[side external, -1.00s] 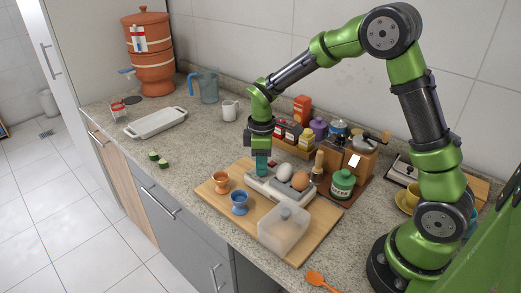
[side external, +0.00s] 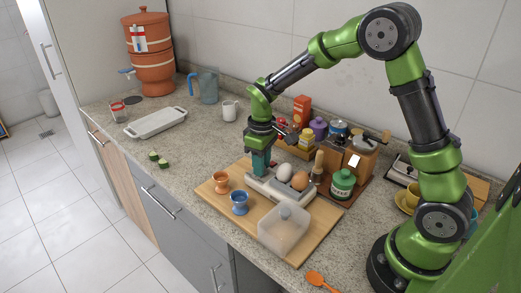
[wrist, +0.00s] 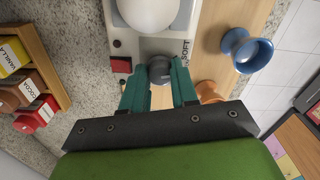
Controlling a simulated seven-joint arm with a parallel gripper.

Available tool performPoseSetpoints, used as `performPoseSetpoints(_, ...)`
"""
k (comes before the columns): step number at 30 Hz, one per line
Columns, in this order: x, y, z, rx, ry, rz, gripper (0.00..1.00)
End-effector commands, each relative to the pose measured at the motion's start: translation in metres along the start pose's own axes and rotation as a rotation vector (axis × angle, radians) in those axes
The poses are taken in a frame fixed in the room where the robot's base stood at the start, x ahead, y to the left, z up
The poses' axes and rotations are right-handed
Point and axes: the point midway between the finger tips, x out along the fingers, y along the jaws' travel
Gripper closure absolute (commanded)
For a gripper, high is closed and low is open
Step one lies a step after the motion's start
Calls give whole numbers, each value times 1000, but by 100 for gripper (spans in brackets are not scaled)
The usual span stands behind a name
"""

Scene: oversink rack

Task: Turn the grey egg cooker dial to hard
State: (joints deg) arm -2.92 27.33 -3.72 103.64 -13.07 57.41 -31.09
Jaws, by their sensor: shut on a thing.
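The egg cooker (side external: 300,190) is a pale grey base on a wooden board, with a white egg (side external: 285,172) and a brown egg (side external: 300,180) on top. In the wrist view the cooker's front panel (wrist: 145,47) shows the word SOFT to the right of the dial. The grey dial (wrist: 160,68) sits between the two teal fingers. My gripper (wrist: 160,88) points down at the cooker's left end and is shut on the dial. In the side view my gripper (side external: 260,168) hides the dial. The dial's pointer cannot be made out.
An orange egg cup (side external: 221,181) and a blue egg cup (side external: 240,202) stand in front of the cooker. A clear lid (side external: 285,230) lies on the board's near end. A spice rack (side external: 295,150) and a green jar (side external: 342,184) stand behind.

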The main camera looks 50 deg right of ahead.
Motion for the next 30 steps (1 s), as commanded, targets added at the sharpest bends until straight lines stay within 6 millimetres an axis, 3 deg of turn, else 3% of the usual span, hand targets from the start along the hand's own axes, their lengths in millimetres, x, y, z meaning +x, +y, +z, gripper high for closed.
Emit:
performPoseSetpoints(18, -2, -1, -1, 581, 4, -1, 100)
performPoseSetpoints(30, -2, -1, -2, 858, 4, -1, 100)
